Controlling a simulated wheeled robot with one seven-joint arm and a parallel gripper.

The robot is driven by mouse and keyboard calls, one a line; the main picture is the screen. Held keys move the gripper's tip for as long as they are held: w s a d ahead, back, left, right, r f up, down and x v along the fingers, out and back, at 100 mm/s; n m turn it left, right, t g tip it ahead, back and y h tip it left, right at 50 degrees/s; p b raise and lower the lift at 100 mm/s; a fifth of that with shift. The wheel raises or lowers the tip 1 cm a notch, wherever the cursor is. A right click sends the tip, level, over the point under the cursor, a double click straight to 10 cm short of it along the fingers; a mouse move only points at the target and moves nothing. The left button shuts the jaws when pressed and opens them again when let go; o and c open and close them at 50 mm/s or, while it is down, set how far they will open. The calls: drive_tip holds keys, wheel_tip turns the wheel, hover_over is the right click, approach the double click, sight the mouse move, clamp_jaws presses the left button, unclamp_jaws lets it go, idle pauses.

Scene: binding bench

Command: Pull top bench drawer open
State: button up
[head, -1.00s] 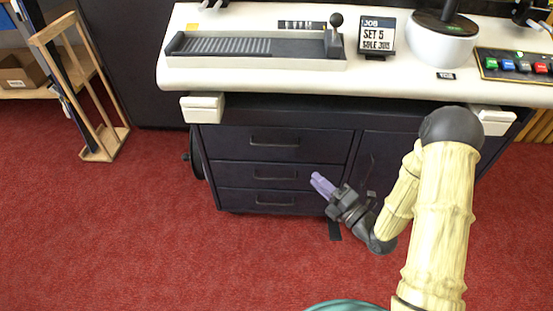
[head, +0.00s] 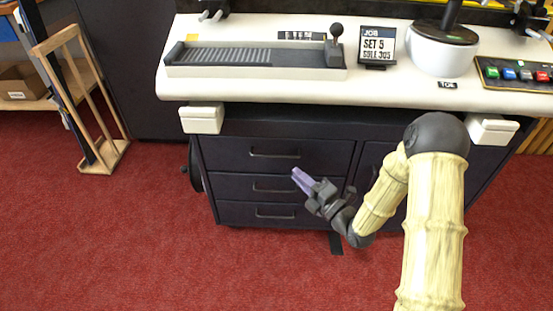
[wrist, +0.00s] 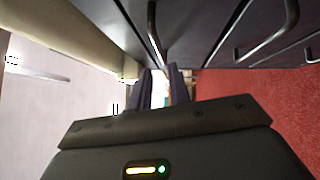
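The top bench drawer (head: 225,153) is the uppermost of three dark drawers in the cabinet and looks closed. Its dark bar handle (head: 274,155) is empty; in the wrist view the handle (wrist: 153,30) shows above my fingers, close to their line. My gripper (head: 299,178) is in front of the drawers, to the right of and a little below that handle in the head view. In the wrist view its two purple fingers (wrist: 161,80) are apart with a bright, empty gap between them. They do not appear to touch the handle; the exact distance is unclear.
The middle drawer handle (head: 273,188) and bottom drawer handle (head: 274,215) lie below. The white bench top (head: 300,92) overhangs the drawers, with a pale block (head: 202,119) under its left edge. Red floor is clear in front. A wooden rack (head: 103,157) stands left.

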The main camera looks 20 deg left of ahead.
sight(277, 157)
drive_tip(key=b+x, duration=0.2)
drive_tip(key=x, duration=0.8)
clamp_jaws()
